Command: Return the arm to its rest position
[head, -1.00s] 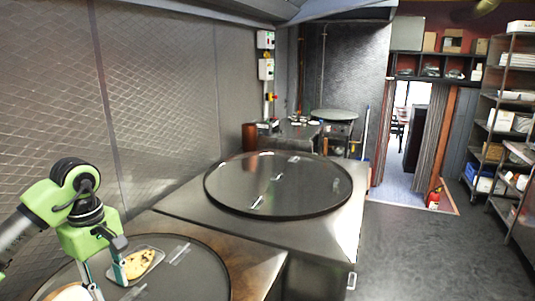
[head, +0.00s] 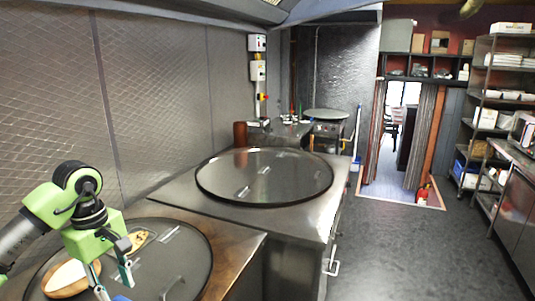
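My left gripper (head: 111,275) hangs over the near round dark lid (head: 185,262) at the lower left. Its two fingers point down and stand apart, with nothing visible between them. A small tray (head: 150,238) with a flat bread (head: 138,241) lies on the lid, partly hidden behind the gripper. A pale round bread or board (head: 68,279) with a brown rim lies left of the fingers. My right gripper is out of view.
A larger round dark lid (head: 265,176) covers the steel counter beyond. A mesh-patterned metal wall (head: 155,100) runs close along the left. Shelves (head: 490,110) and a steel counter (head: 520,185) stand at the right. The grey floor (head: 400,245) between is clear.

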